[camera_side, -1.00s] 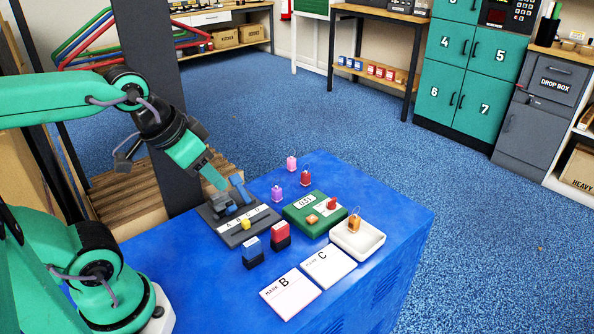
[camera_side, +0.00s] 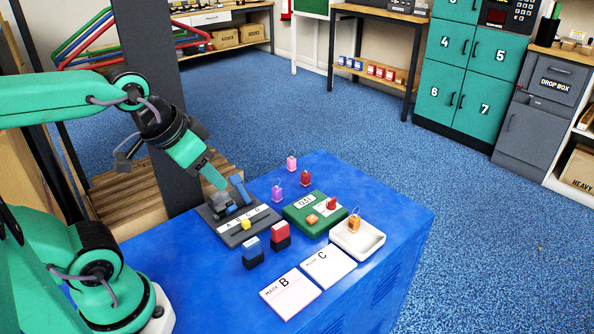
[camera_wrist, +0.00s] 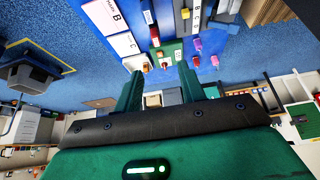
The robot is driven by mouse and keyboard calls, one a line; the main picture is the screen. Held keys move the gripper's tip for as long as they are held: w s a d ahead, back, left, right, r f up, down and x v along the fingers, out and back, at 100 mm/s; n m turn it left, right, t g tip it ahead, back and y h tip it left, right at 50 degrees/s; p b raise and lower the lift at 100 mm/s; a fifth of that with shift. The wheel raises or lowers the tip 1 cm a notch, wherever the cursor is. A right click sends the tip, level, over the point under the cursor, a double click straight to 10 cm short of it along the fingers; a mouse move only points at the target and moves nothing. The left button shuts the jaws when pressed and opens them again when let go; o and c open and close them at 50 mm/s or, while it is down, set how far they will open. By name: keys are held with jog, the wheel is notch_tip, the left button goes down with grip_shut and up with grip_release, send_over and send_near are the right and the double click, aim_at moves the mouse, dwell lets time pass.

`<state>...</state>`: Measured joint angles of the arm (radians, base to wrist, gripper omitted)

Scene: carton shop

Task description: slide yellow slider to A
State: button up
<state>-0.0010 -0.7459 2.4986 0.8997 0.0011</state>
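The yellow slider (camera_side: 245,224) is a small block at the front edge of a dark grey panel (camera_side: 216,219) on the blue table, beside a white strip lettered A B C D (camera_side: 239,220). It appears near the middle letters; I cannot tell exactly which. In the wrist view the yellow slider (camera_wrist: 185,14) shows small near the top edge, beside the lettered strip (camera_wrist: 197,14). My gripper (camera_side: 218,184) hangs above the back of the panel, apart from the slider. In the wrist view my gripper's two fingers (camera_wrist: 160,88) stand apart with nothing held between them.
Blue (camera_side: 253,257) and red (camera_side: 280,240) stamps stand in front of the panel. A green board (camera_side: 296,222), a white tray (camera_side: 372,241) with an orange padlock, and two cards (camera_side: 291,296) lie nearby. Small padlocks (camera_side: 278,194) stand behind. Blue table is bare at the back right.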

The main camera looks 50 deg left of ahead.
jog(key=w, duration=0.1)
jog(key=g, duration=0.5)
send_near(245, 221)
jog(key=shift+w+d+f, duration=0.1)
jog(key=shift+w+d, duration=0.05)
jog(key=shift+w, duration=0.05)
jog(key=shift+w+f+g, duration=0.1)
jog(key=shift+f+g, duration=0.2)
jog(key=shift+f, duration=0.05)
jog(key=shift+f, duration=0.1)
jog(key=shift+f, duration=3.8)
grip_shut()
